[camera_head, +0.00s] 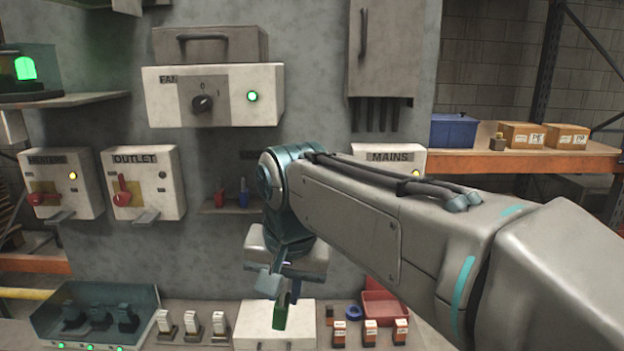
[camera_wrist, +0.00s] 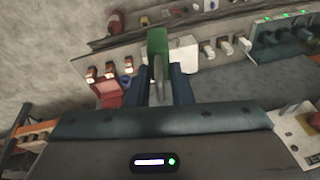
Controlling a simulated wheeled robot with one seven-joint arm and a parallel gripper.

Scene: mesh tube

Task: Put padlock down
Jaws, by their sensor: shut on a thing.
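A green padlock (camera_head: 281,314) hangs body-down from my gripper (camera_head: 279,285) in the head view. In the wrist view the same padlock (camera_wrist: 157,41) shows its green body beyond the fingertips. Its grey shackle runs back between the two blue fingers of my gripper (camera_wrist: 162,80), which are shut on it. In the head view the padlock overlaps a white box (camera_head: 249,338) on the lower shelf; I cannot tell whether they touch. A small wall shelf (camera_head: 225,210) holds a red item (camera_head: 219,198) and a blue item (camera_head: 243,192), which look like padlocks.
On the lower shelf, several small switch-like pieces (camera_head: 192,325) stand left of the white box. Several orange-and-white pieces (camera_head: 370,333) and a red open case (camera_head: 386,306) are to its right. A clear-covered tray (camera_head: 95,312) is far left. Panels marked OUTLET (camera_head: 143,183) and MAINS (camera_head: 388,157) project from the wall.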

